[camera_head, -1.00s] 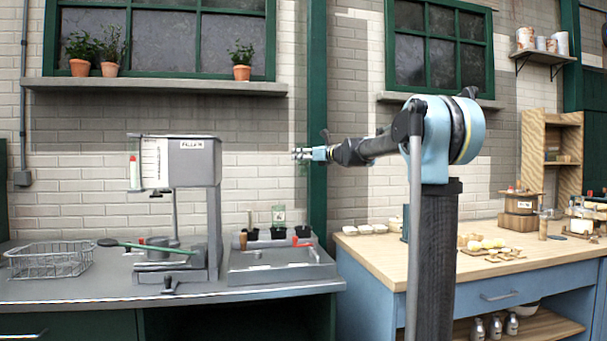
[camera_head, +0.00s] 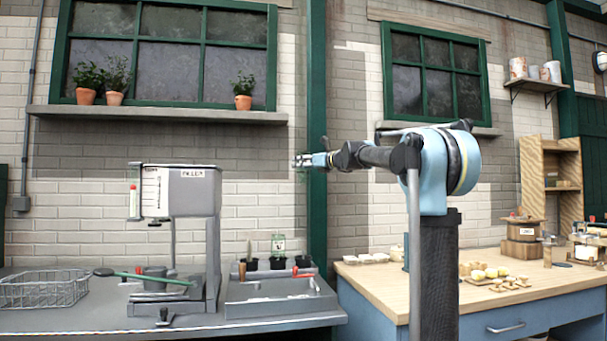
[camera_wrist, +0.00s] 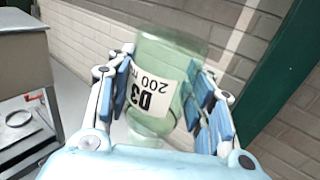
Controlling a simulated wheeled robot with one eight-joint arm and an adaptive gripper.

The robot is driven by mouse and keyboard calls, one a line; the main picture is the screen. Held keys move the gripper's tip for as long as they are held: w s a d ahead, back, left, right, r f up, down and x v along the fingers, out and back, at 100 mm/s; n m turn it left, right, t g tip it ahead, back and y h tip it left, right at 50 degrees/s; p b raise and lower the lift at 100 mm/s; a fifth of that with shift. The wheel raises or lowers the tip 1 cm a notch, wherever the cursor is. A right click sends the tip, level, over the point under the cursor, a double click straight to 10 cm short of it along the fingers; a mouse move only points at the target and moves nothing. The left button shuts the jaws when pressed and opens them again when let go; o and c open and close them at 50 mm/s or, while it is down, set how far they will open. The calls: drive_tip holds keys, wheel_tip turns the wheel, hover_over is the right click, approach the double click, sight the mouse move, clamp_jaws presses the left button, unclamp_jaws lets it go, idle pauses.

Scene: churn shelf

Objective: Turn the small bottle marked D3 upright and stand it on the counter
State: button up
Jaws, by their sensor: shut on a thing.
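The small bottle marked D3 (camera_wrist: 172,62) is clear greenish glass with a white label. In the wrist view it sits between the two fingers of my gripper (camera_wrist: 165,105), which is shut on it. The label's D3 and 200 letters read upside down in that view. In the head view my gripper (camera_head: 306,160) is in front of the green post, well above the grey counter (camera_head: 80,322). The bottle is too small and faint there to judge its tilt.
The filler machine (camera_head: 190,190) stands left of my gripper. A wire basket (camera_head: 42,290), a green-handled tool (camera_head: 150,276), a grey tray (camera_head: 280,300) and dark cups (camera_head: 278,263) are on the grey counter. A wooden-topped counter (camera_head: 400,290) is at the right.

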drive_tip(key=shift+r, duration=3.45)
drive_tip(key=shift+a, duration=0.1)
